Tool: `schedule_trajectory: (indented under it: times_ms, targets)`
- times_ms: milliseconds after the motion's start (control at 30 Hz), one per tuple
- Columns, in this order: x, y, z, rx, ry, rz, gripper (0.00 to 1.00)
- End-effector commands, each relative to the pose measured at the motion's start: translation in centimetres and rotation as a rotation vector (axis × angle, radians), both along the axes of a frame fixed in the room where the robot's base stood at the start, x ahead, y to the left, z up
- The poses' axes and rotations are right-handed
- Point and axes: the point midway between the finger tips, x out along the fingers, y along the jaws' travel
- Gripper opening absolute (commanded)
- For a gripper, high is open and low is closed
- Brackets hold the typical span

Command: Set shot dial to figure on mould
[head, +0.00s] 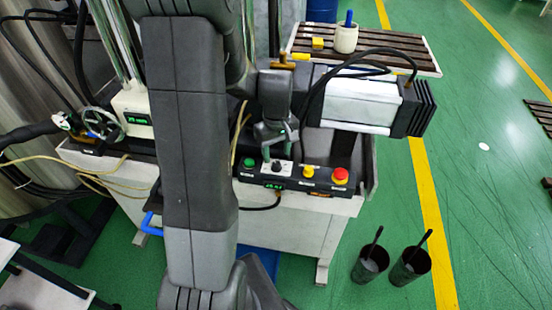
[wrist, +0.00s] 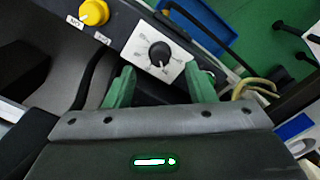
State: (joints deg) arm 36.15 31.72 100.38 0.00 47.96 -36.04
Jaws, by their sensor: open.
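The shot dial (wrist: 160,53) is a black round knob with a white pointer mark on a white plate with printed figures, too small to read. In the head view the dial (head: 277,168) sits on the black control panel, left of the yellow knob. My gripper (wrist: 160,84) has two green fingers, open, one on each side of the dial plate's lower edge. No contact with the knob shows. In the head view my gripper (head: 278,158) is right over the dial and partly hides it. I cannot pick out a mould with a figure.
The panel also holds a green button (head: 249,162), a yellow knob (head: 309,172), a red button (head: 340,176) and a small green display (head: 273,186). A white-and-black motor unit (head: 360,98) stands behind. Two black buckets (head: 408,268) stand on the floor. A slatted table (head: 395,50) is at the back.

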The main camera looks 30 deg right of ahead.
Motion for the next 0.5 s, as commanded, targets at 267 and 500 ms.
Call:
schedule_trajectory:
  times_ms: [267, 500]
  targets:
    - [0.0, 0.0, -3.8, 0.001, 0.002, 0.000, 0.50]
    - [0.0, 0.0, -4.8, 0.000, -0.001, 0.000, 0.50]
